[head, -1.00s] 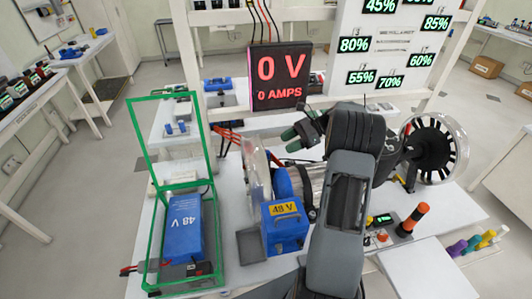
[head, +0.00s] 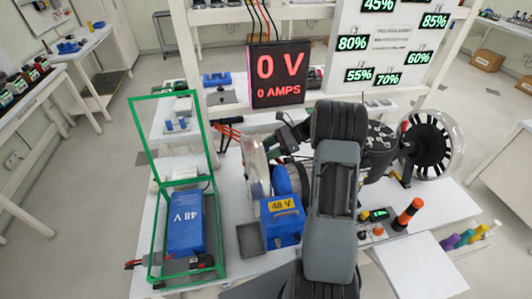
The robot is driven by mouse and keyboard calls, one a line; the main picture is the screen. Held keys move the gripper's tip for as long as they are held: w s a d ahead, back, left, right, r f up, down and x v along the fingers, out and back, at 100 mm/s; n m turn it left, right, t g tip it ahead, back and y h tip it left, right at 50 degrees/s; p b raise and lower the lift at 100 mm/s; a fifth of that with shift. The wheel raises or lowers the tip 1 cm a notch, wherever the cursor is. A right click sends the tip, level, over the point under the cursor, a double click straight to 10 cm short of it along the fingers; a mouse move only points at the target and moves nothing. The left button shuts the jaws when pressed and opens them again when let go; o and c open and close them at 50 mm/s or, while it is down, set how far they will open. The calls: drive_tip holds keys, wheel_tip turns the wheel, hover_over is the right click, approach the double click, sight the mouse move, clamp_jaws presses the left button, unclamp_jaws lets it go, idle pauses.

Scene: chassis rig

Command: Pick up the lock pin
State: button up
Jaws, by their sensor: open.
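I cannot make out the lock pin for certain in the head view. My gripper (head: 284,132) is over the middle of the bench, left of my dark arm links, which hide part of it. Its jaws are open, and I see nothing held between them. Below it is a motor-like assembly with a clear disc (head: 257,172) and a blue round part (head: 282,180). A blue box marked 48 V (head: 283,222) stands in front of that assembly. My arm covers the assembly's right part.
A green frame (head: 212,150) stands around a blue 48 V battery (head: 186,222) at left. An orange-topped handle (head: 408,213) stands at right, near a spoked wheel (head: 430,146). Coloured handles (head: 470,236) lie at the right edge. A 0 V display (head: 280,75) is behind.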

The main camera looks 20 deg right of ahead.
drive_tip(key=c, duration=1)
clamp_jaws()
drive_tip(key=shift+r, duration=0.15)
